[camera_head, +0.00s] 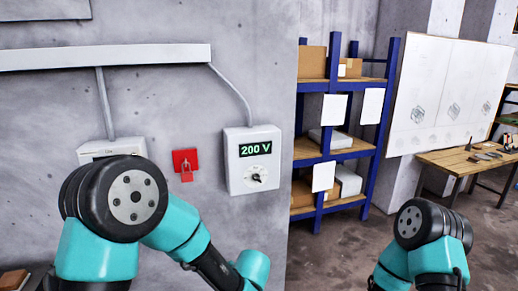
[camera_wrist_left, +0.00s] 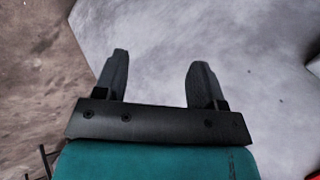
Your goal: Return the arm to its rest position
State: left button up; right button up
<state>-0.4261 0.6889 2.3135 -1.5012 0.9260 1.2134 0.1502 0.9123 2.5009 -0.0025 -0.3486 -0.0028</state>
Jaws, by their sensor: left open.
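My left arm (camera_head: 180,228) comes in from the left in the head view, bent in front of the wall, with its gripper out of that view. In the left wrist view my left gripper (camera_wrist_left: 158,78) is open, its two dark fingers apart with nothing between them. Bare floor and grey wall show behind the fingers. My right arm (camera_head: 425,245) shows at the lower right of the head view; its gripper is not seen.
A white box (camera_head: 253,160) reading "200 V" with a dial is on the wall. A red padlock device (camera_head: 186,163) and another white box (camera_head: 112,149), partly hidden by my left arm, are beside it. A blue shelf (camera_head: 385,100) and a wooden table (camera_head: 468,160) stand right.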

pick_arm(q)
jog(key=s+a+f+n+g+h, duration=0.1)
jog(key=s+a+f+n+h, duration=0.3)
jog(key=s+f, duration=0.5)
jog(key=s+a+f+n+g+h, duration=0.2)
jog(key=s+a+f+n+h, duration=0.2)
jog(key=s+a+f, duration=0.4)
jog(key=shift+s+a+f+g+h, duration=0.35)
jog(key=shift+f+h, duration=0.45)
jog(key=shift+f, duration=1.9)
jog(key=shift+d, duration=0.15)
jog(key=shift+c, duration=0.3)
